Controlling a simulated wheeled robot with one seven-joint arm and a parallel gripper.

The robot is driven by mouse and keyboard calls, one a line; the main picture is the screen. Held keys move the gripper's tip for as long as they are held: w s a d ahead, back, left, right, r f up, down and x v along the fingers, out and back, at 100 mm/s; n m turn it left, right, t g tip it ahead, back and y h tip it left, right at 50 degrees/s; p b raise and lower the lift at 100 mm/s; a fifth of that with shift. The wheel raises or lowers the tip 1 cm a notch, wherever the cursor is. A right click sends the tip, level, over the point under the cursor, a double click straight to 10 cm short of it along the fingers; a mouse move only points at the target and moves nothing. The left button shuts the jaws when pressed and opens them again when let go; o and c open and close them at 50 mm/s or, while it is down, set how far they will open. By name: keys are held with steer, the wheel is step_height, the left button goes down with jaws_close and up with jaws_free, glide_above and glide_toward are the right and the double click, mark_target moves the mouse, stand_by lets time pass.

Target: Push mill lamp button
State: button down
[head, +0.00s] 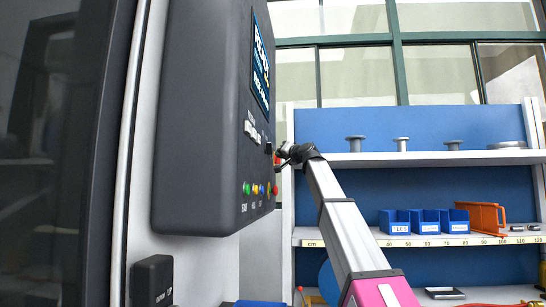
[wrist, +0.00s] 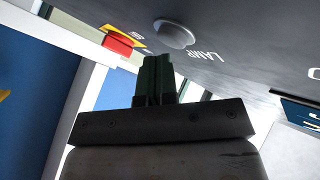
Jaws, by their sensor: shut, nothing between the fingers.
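The mill's dark grey control panel (head: 200,120) fills the left middle of the head view. In the wrist view a pale round button (wrist: 176,33) sits on its face (wrist: 255,50), beside the lettering LAMP. My gripper (wrist: 157,60) is shut and empty, its two dark fingertips close to that button's lower edge in the picture. I cannot tell whether they touch it. In the head view my gripper (head: 283,154) is at the panel's right edge, and the lamp button cannot be made out there.
A red button on a yellow plate (wrist: 122,42) is close left of my fingers. A row of small coloured buttons (head: 260,189) lies lower on the panel. Shelves with blue bins (head: 427,222) and an orange crate (head: 482,217) stand behind at the right.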

steer(key=d, duration=0.6)
steer(key=shift+s, duration=0.15)
stand_by(0.4)
stand_by(2.3)
